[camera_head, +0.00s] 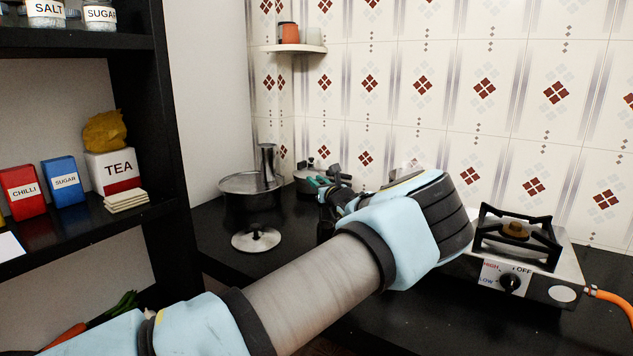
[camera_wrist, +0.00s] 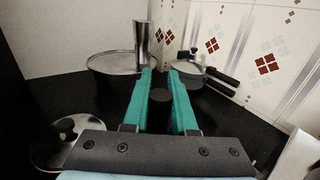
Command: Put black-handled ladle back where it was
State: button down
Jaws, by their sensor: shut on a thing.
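My gripper (camera_head: 318,183) reaches over the back of the counter, between the large pot and the pressure cooker. In the wrist view its green fingers (camera_wrist: 160,78) stand a little apart, with a dark round end between them. I take this as the end of the black-handled ladle (camera_wrist: 160,96), gripped by the fingers. The ladle's bowl and most of its length are hidden, so its tilt cannot be told. In the head view my arm and wrist cover much of this area.
A large pot (camera_head: 250,200) with a steel tumbler (camera_head: 267,160) at its rim stands at the back left. A pressure cooker (camera_head: 309,184) stands right of it. A loose lid (camera_head: 256,239) lies in front. A gas stove (camera_head: 516,245) is at the right. Dark shelves (camera_head: 160,150) border the left.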

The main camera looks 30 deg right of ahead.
jog(key=c, duration=0.7)
grip_release()
